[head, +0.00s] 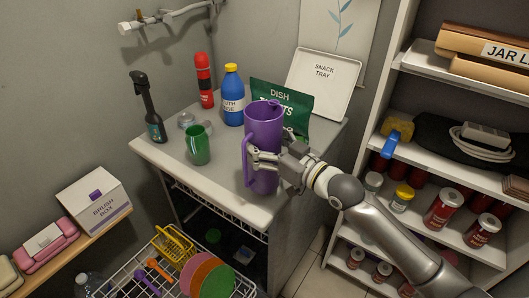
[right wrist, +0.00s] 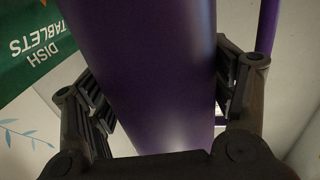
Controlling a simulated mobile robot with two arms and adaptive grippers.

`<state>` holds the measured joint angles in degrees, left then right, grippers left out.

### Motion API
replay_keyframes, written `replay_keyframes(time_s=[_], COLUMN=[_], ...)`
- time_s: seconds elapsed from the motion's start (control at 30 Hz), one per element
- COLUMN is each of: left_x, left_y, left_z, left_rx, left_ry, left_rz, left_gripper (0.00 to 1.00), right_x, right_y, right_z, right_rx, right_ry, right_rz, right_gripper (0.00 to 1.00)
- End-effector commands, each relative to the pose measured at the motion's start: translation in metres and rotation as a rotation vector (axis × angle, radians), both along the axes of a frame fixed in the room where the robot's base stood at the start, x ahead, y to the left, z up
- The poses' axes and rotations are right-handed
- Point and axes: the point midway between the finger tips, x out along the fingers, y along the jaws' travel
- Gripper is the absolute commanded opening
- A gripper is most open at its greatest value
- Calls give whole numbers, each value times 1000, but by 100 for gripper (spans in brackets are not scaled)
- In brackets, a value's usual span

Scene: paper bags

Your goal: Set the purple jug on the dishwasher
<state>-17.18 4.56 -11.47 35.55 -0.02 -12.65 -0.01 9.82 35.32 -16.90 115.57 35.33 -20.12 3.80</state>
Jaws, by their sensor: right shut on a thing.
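The purple jug (head: 264,135) is upright over the front right part of the dishwasher's grey top (head: 225,185). Its handle points left and towards the front. I cannot tell whether its base touches the top. My right gripper (head: 270,163) comes from the right and is shut around the jug's body. In the right wrist view the jug (right wrist: 150,60) fills the space between the two fingers of the gripper (right wrist: 165,105), with the handle beyond the right finger. The dishwasher's front is open, with a rack (head: 150,275) pulled out. My left gripper is not in view.
On the top stand a green cup (head: 198,145), a black dispenser bottle (head: 150,112), a blue bottle (head: 233,95), a red bottle (head: 204,80), a green dish tablets bag (head: 283,97) and a white snack tray (head: 322,82). Shelves (head: 455,160) stand at right.

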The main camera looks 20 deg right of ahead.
Motion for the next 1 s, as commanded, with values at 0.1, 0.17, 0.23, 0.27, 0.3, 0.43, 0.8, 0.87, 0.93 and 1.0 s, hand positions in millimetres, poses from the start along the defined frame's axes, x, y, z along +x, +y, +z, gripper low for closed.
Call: replay_keyframes(time_s=[0.1, 0.17, 0.23, 0.27, 0.3, 0.43, 0.8, 0.87, 0.93, 1.0], left_x=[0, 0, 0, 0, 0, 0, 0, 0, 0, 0], left_y=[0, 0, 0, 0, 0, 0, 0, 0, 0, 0], left_z=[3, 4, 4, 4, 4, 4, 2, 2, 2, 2], left_rx=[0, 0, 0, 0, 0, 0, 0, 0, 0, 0], left_ry=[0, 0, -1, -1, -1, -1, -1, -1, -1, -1], left_rz=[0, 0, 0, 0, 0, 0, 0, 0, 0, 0], left_gripper=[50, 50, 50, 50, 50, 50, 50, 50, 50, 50], right_x=[1, 1, 1, 1, 1, 1, 1, 1, 1, 1], right_y=[-2, -1, -1, -1, -1, -1, -1, -1, -1, -1], right_z=[-19, -26, -31, -32, -32, -32, -36, -36, -36, -36], right_rx=[-1, -2, -2, -1, -1, -2, -3, -3, -3, -3], right_ry=[5, 2, 1, 0, 0, -1, 1, 1, 1, 1], right_rz=[-2, -1, -1, -1, -1, -1, -1, -1, -1, -1], right_gripper=[49, 49, 49, 49, 49, 49, 97, 98, 98, 98])
